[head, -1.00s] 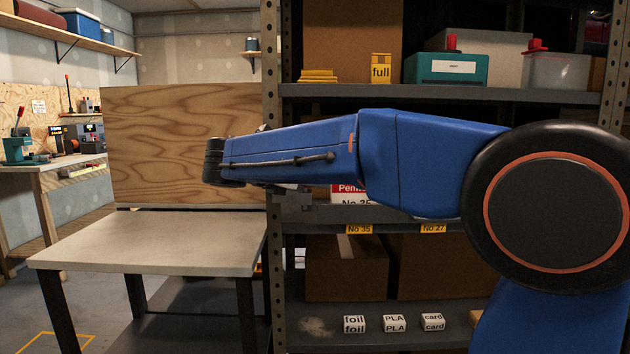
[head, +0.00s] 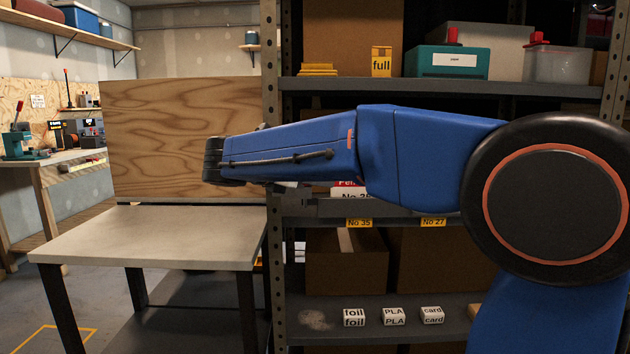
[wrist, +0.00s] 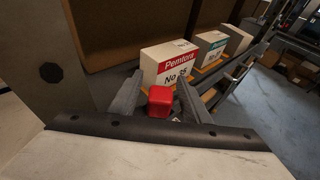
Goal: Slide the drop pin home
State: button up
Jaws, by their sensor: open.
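A red block-like knob (wrist: 160,98), possibly the head of the drop pin, shows in the wrist view. It lies between the two grey fingers of my gripper (wrist: 158,97), which stand apart with a gap on each side. I cannot tell whether either finger touches it. No pin shaft or hole can be made out; the lower part of the knob meets a dark curved edge in front. In the head view my blue arm reaches left across the shelf and hides most of the gripper and the red knob.
A white Pemtora box (wrist: 168,62) stands just beyond the fingers, with more boxes behind it. A steel shelf upright (head: 273,120) stands by my wrist. A pale-topped table (head: 150,238) with a plywood back panel (head: 180,135) is at left, its top clear.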

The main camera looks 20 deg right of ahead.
jog(key=v, duration=1.7)
jog(key=shift+a, duration=0.15)
jog(key=s+d+f+m+g+y, duration=0.25)
jog(key=s+d+f+m, duration=0.2)
jog(key=d+f, duration=0.4)
jog(key=s+d+f+m+g+y, duration=0.1)
jog(key=s+d+f+m+y, duration=0.25)
jog(key=s+d+f, duration=0.45)
jog(key=s+d+f+m+t+y, duration=0.1)
jog(key=s+f+m+y, duration=0.5)
jog(key=s+f+m, duration=0.9)
jog(key=shift+d+f+t+y, duration=0.4)
jog(key=shift+d+f, duration=0.2)
jog(key=shift+f, duration=0.8)
